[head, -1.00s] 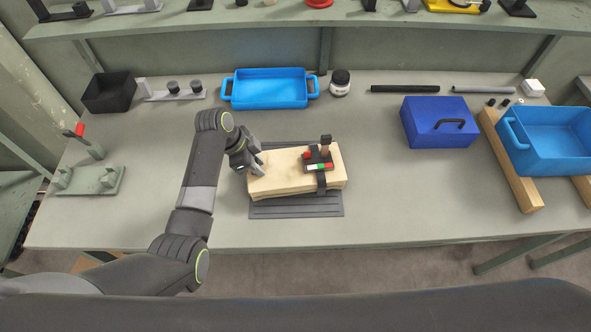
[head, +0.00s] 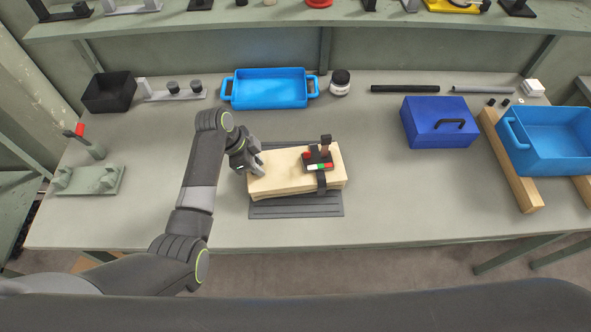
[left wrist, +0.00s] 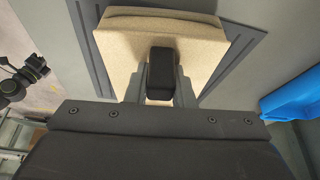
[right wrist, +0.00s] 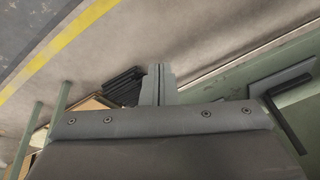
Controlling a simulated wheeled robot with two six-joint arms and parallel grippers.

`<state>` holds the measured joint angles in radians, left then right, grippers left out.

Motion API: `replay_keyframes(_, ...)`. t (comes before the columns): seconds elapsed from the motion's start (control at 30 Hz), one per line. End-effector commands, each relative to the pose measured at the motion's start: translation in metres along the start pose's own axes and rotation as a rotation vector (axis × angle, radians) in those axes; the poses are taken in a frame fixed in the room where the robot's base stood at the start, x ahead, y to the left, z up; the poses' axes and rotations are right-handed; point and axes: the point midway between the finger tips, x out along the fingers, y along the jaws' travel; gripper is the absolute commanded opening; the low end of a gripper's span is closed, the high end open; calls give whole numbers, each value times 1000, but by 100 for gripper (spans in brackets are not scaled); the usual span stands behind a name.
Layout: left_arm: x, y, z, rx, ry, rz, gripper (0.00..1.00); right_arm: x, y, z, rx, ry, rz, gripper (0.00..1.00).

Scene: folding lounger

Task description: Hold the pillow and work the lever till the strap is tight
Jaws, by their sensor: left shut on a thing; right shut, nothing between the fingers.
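The pillow (head: 290,180) is a pale beige block lying on a dark ridged base (head: 295,208). A black strap (head: 321,182) crosses it right of its middle. On the strap sits a tightener with red, white and green marks (head: 318,164). Its lever (head: 326,146) stands upright with a dark top. My left gripper (head: 257,166) is at the pillow's left end. In the left wrist view its fingers (left wrist: 160,88) are shut on a dark block (left wrist: 161,68) at the pillow. My right gripper (right wrist: 158,84) is shut and empty over the floor, outside the head view.
A blue tray (head: 270,91), a jar (head: 340,83) and a black bin (head: 108,93) stand behind. A blue box (head: 439,124) and another blue tray (head: 556,148) on wooden beams (head: 513,166) stand right. A green lever stand (head: 90,180) is far left. The front table strip is clear.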

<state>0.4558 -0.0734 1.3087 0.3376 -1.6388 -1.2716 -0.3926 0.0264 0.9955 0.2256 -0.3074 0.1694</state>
Motion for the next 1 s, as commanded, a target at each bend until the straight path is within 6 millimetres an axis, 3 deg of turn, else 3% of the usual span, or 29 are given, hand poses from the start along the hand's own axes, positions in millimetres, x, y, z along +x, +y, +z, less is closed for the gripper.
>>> replay_keyframes(0.27,5,4,4,-6,-5,14,0,-46,-66,-61,344,116,-190,0)
replay_keyframes(0.6,5,4,4,-6,-5,14,0,-139,-131,-136,716,201,-488,0)
replay_keyframes(0.67,5,4,4,-6,-5,14,0,-160,-138,-151,759,223,-542,0)
replay_keyframes(0.8,5,4,4,-6,-5,14,0,-206,-135,-205,702,387,-613,0)
replay_keyframes(0.87,5,4,4,-6,-5,14,0,-223,-142,-230,673,448,-652,0)
replay_keyframes(1.0,5,5,4,-6,-5,15,0,-238,-204,-264,728,395,-803,0)
